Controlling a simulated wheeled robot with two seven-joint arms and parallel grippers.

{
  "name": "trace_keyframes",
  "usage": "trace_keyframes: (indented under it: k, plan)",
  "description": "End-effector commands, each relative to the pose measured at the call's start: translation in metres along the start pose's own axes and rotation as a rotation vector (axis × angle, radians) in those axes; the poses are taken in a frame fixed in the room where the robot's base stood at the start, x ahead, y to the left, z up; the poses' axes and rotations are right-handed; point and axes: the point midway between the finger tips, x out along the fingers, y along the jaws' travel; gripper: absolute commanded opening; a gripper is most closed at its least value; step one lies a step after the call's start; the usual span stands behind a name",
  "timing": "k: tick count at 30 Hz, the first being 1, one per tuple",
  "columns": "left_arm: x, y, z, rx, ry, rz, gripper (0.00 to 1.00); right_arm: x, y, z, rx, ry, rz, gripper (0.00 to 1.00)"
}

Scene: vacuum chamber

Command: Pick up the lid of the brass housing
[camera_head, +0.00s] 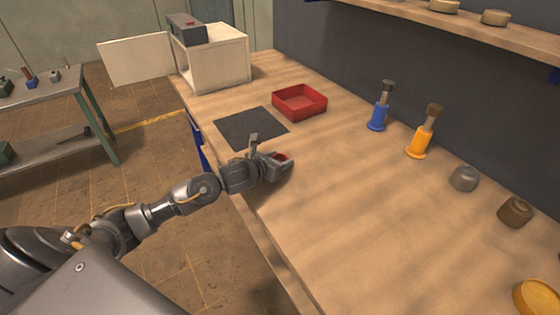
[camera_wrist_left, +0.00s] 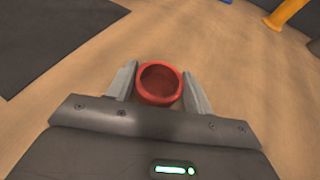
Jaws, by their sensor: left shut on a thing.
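My left gripper (camera_head: 283,162) is low over the workbench, just to the right of the dark mat. It is shut on a small red round piece with a hollow top; the piece (camera_wrist_left: 160,84) shows between both fingers in the left wrist view. In the head view only a bit of red shows at the fingertips. A yellow, brass-like round thing (camera_head: 538,297) sits at the bottom right, cut off by the picture edge. I cannot tell whether it is the brass housing, or which piece is its lid. My right gripper is not in view.
A red open tray (camera_head: 299,112) and a dark mat (camera_head: 232,128) lie beyond the gripper. A cream box (camera_head: 221,78) with an open door stands at the far end. Blue (camera_head: 379,118) and orange (camera_head: 418,148) tools stand along the wall. The bench middle is clear.

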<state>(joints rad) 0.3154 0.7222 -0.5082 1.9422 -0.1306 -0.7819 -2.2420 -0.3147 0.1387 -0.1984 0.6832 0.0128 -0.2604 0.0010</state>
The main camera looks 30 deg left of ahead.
Motion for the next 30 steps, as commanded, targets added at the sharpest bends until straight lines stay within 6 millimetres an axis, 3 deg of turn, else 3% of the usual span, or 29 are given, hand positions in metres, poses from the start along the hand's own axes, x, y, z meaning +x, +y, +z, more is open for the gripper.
trace_keyframes:
  k: [8,14,22,30]
  plan:
    - [-0.002,0.0,0.006,0.001,-0.002,0.0,0.3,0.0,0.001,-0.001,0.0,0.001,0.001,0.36]
    - [-0.013,0.001,0.032,0.004,-0.005,0.001,0.3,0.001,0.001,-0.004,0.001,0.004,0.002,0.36]
    - [-0.072,0.039,0.076,0.01,-0.003,0.004,0.3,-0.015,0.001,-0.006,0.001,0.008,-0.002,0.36]
    - [-0.118,0.081,0.075,0.007,0.004,0.004,0.3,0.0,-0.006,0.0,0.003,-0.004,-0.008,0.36]
